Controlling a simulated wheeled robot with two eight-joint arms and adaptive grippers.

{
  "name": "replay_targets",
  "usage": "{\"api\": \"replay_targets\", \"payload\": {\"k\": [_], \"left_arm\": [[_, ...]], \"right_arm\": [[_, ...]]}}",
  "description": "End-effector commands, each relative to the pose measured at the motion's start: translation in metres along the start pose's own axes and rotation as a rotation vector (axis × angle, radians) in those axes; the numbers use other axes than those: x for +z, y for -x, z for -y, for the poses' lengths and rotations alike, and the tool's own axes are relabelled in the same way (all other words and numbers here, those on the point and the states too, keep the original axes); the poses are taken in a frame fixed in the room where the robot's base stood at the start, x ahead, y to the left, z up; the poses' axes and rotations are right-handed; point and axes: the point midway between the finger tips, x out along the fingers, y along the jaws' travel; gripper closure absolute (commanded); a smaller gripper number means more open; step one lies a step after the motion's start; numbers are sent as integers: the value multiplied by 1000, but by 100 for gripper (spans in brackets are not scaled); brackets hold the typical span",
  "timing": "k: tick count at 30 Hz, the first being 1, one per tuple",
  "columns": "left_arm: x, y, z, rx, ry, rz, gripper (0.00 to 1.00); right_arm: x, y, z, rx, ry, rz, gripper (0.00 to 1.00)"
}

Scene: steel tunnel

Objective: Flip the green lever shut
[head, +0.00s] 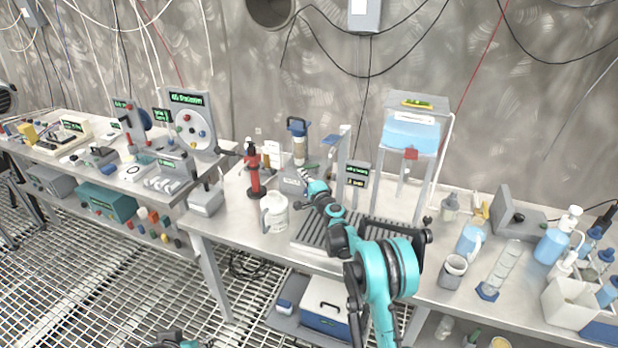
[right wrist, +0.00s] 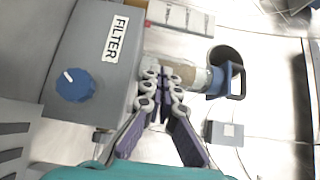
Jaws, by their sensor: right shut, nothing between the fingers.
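A small dark green piece (head: 312,167), which looks like the green lever, shows in the head view beside the filter unit, just beyond my right gripper. Its exact position is too small to tell, and I cannot make it out in the right wrist view. The grey filter box (right wrist: 95,60) has a FILTER label and a blue knob (right wrist: 75,85). My right gripper (head: 304,176) is shut and empty, its fingertips (right wrist: 163,76) in front of a clear cylinder with a blue handled cap (right wrist: 228,80). At the head view's bottom edge, a small part of my left arm shows; its fingers do not.
A red stand (head: 253,172) and a white jug (head: 274,212) stand left of my right arm. A ribbed tray (head: 310,235) lies under it. A raised blue tank (head: 410,134) stands to the right, with several bottles and cylinders further right.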

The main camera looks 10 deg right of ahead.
Motion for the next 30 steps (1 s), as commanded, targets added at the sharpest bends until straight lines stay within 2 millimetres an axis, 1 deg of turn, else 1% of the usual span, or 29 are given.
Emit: {"api": "replay_targets", "payload": {"k": [6, 13, 21, 30], "left_arm": [[0, 0, 0, 0, 0, 0, 60], [0, 0, 0, 0, 0, 0, 60], [0, 1, 0, 0, 0, 0, 60], [0, 1, 0, 0, 0, 0, 60]], "right_arm": [[5, -12, 0, 0, 0, 1, 100], [6, -21, 0, 0, 0, 0, 100], [7, -26, 0, 0, 0, 0, 100], [7, -26, 0, 0, 0, 0, 100]]}}
